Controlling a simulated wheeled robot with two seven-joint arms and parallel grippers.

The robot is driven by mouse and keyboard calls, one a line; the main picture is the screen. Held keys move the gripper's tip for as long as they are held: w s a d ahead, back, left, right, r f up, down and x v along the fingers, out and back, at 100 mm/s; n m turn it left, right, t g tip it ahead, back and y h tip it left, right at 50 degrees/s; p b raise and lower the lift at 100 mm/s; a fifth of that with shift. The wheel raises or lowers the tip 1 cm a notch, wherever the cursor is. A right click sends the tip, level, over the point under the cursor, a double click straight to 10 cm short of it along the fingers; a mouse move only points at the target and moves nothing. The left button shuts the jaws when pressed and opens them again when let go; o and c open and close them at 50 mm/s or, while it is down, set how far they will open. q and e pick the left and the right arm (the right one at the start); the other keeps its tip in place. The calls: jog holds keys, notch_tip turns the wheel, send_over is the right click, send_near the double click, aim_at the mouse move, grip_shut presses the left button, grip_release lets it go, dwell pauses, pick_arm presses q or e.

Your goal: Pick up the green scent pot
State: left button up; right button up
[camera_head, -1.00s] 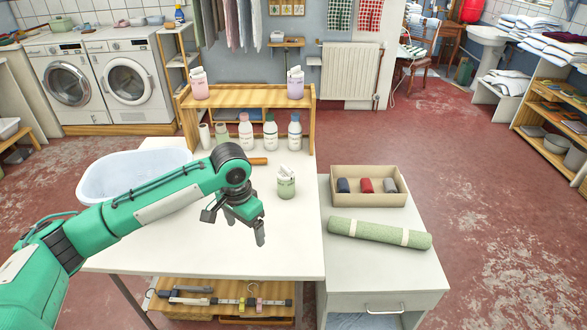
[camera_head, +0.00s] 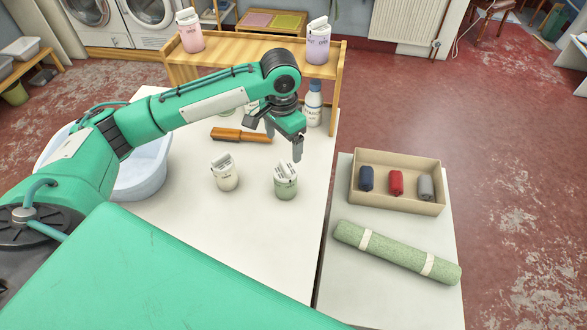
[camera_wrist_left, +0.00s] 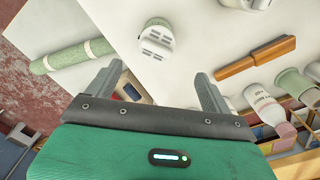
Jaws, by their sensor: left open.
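The green scent pot (camera_head: 286,182) stands upright on the white table (camera_head: 255,260), with pale tags or packets at its top. My left gripper (camera_head: 284,138) is open and empty, pointing down above and just beyond the pot, apart from it. In the left wrist view the pot (camera_wrist_left: 157,38) shows from above, past the fingertips of the open gripper (camera_wrist_left: 158,72) and roughly centred between them. A similar cream pot (camera_head: 225,174) stands to its left; it is cut off at the top of the wrist view (camera_wrist_left: 240,3). My right gripper is out of view.
A wooden shelf (camera_head: 255,47) with a pink pot (camera_head: 189,30) and a lilac pot (camera_head: 318,42) stands behind. A brush (camera_head: 241,136), a basin (camera_head: 140,180) and bottles are nearby. At right are a box of rolls (camera_head: 440,208) and a green roll (camera_head: 397,252).

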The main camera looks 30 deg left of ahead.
aim_at(284, 165)
pick_arm(q)
notch_tip(284, 165, down, 8)
jog(key=shift+s, duration=0.1)
jog(key=shift+d+f, duration=0.1)
jog(key=shift+f, duration=0.35)
notch_tip(284, 165, down, 4)
jog(key=shift+s+d+r+p, duration=0.15)
jog(key=shift+p, duration=0.35)
jog(key=shift+f, duration=0.5)
jog(key=c, duration=1)
jog(key=shift+c, duration=0.8)
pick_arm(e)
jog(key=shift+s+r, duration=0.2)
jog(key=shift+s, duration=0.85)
